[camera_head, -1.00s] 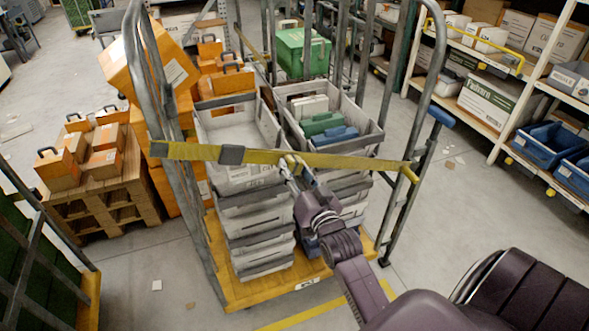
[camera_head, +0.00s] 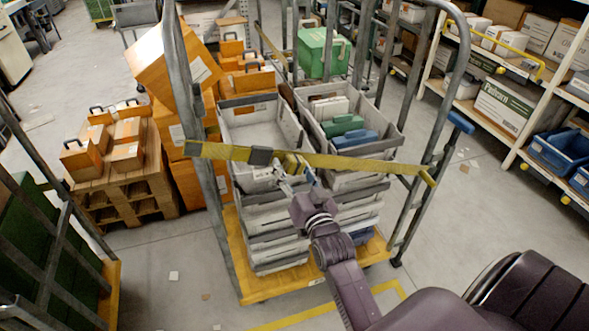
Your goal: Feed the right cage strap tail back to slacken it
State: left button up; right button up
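A yellow strap (camera_head: 365,164) runs across the front of the roll cage (camera_head: 178,75) from its left post to its right post, above the stacked grey crates. Its dark buckle (camera_head: 261,156) sits left of the middle. A short, bunched strap tail (camera_head: 292,164) stands out just right of the buckle. My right gripper (camera_head: 293,172) reaches up from below, with its fingers at the tail. It appears shut on the tail, though the fingertips are small and partly covered. My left gripper is not in view.
Grey crates (camera_head: 262,228) fill the cage above its yellow base (camera_head: 240,272). Orange cases stand on a pallet (camera_head: 120,195) at left. A rack (camera_head: 513,150) with blue bins is at right.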

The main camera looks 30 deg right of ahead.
jog(key=shift+s+d+f, duration=0.1)
jog(key=shift+s+d, duration=0.1)
jog(key=shift+d, duration=0.05)
jog(key=shift+s, duration=0.3)
jog(key=v, duration=1.1)
jog(key=shift+a, duration=0.35)
